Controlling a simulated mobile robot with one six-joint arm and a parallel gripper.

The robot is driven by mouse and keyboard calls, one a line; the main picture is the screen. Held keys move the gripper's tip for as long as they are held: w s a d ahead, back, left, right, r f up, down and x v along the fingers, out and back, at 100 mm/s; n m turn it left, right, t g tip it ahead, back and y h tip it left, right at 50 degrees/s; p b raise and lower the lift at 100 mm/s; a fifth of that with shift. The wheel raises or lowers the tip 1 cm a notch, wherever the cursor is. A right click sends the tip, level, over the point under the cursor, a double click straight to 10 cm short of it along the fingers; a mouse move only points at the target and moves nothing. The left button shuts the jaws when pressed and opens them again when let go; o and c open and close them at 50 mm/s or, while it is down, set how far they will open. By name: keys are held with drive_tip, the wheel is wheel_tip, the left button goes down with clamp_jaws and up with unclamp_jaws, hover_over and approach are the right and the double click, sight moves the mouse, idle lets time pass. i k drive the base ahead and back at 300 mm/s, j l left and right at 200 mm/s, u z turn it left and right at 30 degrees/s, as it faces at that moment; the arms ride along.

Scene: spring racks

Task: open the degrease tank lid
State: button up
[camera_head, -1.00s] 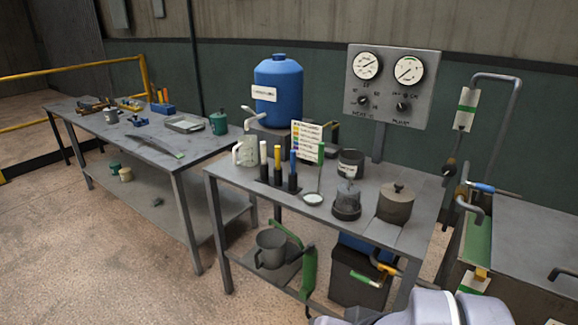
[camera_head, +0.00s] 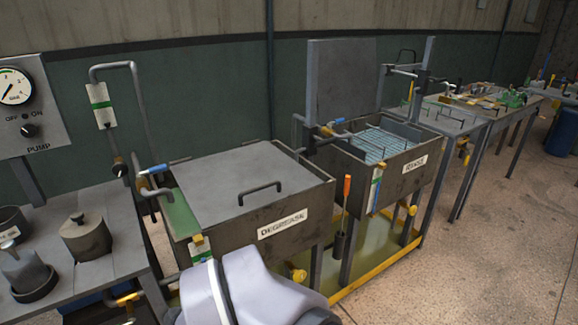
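The degrease tank (camera_head: 282,229) is a dark metal box with a white "DEGREASE" label on its front, in the middle of the view. Its flat grey lid (camera_head: 230,178) lies over most of the top, with a dark bar handle (camera_head: 260,190) near the front edge. A green strip (camera_head: 181,214) shows at the left, beside the lid. Part of my arm shows at the bottom centre, in front of the tank. My gripper is not in view.
The rinse tank (camera_head: 408,176) stands to the right, with a raised grey panel (camera_head: 340,80) behind it. A blue-handled valve pipe (camera_head: 150,180) is at the degrease tank's left. A bench with pots (camera_head: 88,240) is at the far left. Open floor (camera_head: 490,265) lies at right.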

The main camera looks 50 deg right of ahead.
sight(219, 189)
drive_tip(key=z, duration=1.15)
